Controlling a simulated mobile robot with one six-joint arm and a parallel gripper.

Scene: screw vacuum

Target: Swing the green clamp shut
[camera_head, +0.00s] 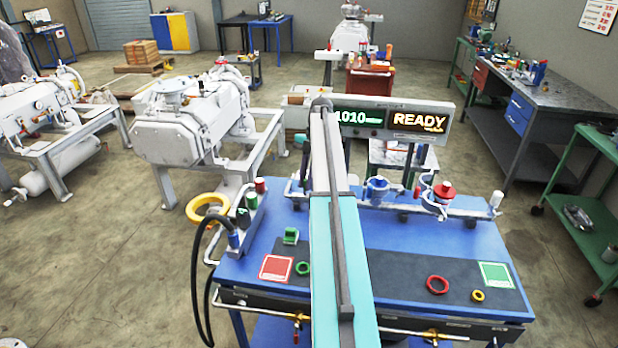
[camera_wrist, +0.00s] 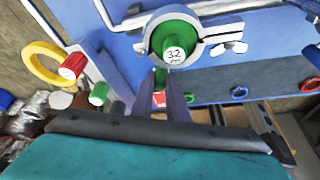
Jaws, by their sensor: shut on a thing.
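The green clamp (camera_wrist: 160,77) shows in the wrist view as a green tab between my fingertips, below a round green-topped fitting (camera_wrist: 174,36) marked 32. A pale metal ring (camera_wrist: 205,38) curves around that fitting, with a wing nut (camera_wrist: 236,47) at its right side. I cannot tell whether the ring is fully closed. My gripper (camera_wrist: 161,88) is shut on the green tab. In the head view my arm covers the middle of the blue bench (camera_head: 480,240) and hides the gripper and the fitting.
A blue fitting (camera_head: 377,188) and a red-topped fitting (camera_head: 444,190) stand along the pipe right of my arm. A yellow ring (camera_head: 207,208) and a black hose (camera_head: 196,290) are at the left edge. The display (camera_head: 418,121) behind reads READY.

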